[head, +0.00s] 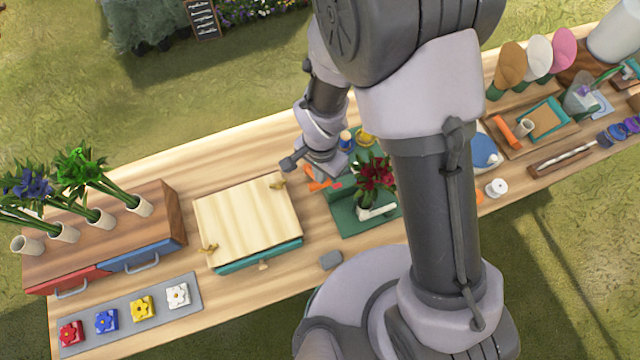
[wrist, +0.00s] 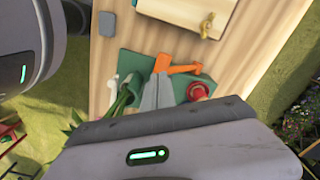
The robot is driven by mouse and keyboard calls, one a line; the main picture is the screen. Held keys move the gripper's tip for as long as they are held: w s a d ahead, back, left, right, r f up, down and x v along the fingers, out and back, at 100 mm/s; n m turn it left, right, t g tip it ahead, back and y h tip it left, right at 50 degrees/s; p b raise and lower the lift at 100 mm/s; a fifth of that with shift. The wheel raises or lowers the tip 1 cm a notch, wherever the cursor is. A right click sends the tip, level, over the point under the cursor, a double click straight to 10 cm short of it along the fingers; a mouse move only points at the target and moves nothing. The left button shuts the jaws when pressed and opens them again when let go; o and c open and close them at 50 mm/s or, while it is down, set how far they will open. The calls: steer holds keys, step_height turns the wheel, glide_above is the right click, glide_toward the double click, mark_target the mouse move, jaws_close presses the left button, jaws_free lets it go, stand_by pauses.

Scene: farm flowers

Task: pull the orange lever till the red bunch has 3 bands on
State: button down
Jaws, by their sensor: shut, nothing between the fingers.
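The red bunch (head: 376,176) lies with its stems in a white holder (head: 377,211) on the green banding machine (head: 350,222). In the wrist view its green stems (wrist: 124,99) show beside the white holder. I cannot make out any bands on the stems. The orange lever (head: 318,186) is at the left of the machine; in the wrist view the orange lever (wrist: 183,69) sticks out beside my fingertips. My gripper (wrist: 158,70) is shut and empty, its tips close against the lever; I cannot tell whether they touch. In the head view my wrist hides part of the machine.
A red round knob (wrist: 198,91) sits on the machine. A wooden-lidded box (head: 247,222) stands to its left, and a small grey block (head: 331,260) lies in front. Vases of flowers (head: 62,231) stand far left. Trays and a white spool (head: 496,188) lie right.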

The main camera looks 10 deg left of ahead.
steer(key=shift+f, duration=0.15)
steer(key=shift+f+b, duration=0.9)
steer(key=shift+b, duration=0.2)
steer(key=shift+s+d+f+b, duration=0.2)
steer(key=shift+s+f+b, duration=0.1)
steer(key=shift+f+b, duration=0.4)
steer(key=shift+s+d+f+b, duration=0.5)
steer(key=shift+s+f+b, duration=0.25)
steer(key=shift+b, duration=0.45)
steer(key=f+b, duration=0.1)
steer(key=s+f+b, duration=0.1)
steer(key=d+f+b, duration=0.1)
steer(key=b, duration=0.1)
steer(key=shift+s+f, duration=0.1)
steer(key=shift+s, duration=0.3)
